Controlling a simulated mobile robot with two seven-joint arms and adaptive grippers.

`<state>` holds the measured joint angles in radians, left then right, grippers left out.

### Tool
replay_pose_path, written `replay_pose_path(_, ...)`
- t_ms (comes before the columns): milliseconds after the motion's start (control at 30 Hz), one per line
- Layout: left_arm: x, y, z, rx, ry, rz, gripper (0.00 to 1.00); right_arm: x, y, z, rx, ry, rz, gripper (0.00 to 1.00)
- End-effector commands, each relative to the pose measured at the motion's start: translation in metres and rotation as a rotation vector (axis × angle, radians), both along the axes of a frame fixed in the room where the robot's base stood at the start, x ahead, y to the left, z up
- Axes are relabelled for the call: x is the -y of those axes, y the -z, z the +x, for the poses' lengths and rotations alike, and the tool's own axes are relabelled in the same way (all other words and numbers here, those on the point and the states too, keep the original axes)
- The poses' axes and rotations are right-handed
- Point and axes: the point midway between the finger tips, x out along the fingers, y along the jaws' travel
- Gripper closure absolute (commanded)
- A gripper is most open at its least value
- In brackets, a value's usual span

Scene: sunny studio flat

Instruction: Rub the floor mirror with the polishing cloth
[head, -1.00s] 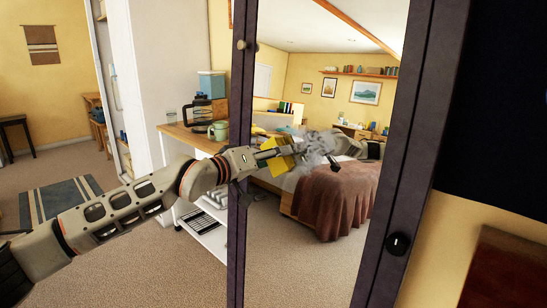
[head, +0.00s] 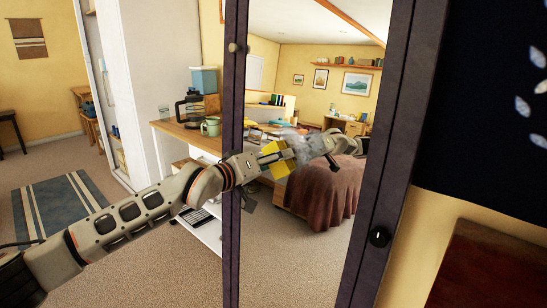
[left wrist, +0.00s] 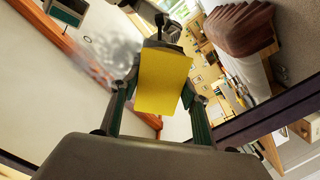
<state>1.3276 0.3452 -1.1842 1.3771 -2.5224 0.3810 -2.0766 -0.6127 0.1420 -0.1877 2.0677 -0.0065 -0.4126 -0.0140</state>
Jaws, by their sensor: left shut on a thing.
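The floor mirror (head: 300,245) is a tall glass in a dark frame, filling the middle of the head view and reflecting the room. My left gripper (head: 283,153) is shut on the yellow polishing cloth (head: 279,169) in front of the glass. The cloth also shows between the fingers in the left wrist view (left wrist: 162,85). It is close to the glass; I cannot tell whether it touches. A pale grey smudge (head: 303,146) lies on the glass beside the cloth, and shows left of it in the left wrist view (left wrist: 112,52). My right gripper is not in view.
The frame's left post (head: 233,220) stands just behind my left wrist. A wooden-topped counter (head: 170,131) with a coffee maker (head: 192,105) and green mug (head: 211,127) is to the left. A striped rug (head: 60,215) lies on the open carpet. The bed is a reflection.

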Motion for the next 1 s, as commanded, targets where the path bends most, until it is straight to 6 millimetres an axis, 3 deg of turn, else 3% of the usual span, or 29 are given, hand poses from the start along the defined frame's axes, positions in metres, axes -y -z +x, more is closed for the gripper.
replay_pose_path(300,0.019,-0.005,-0.016,0.003,0.002,-0.003,0.82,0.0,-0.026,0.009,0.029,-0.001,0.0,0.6)
replay_pose_path(1000,0.051,-0.003,-0.042,0.002,0.006,-0.003,0.82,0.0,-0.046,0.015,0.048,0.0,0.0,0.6)
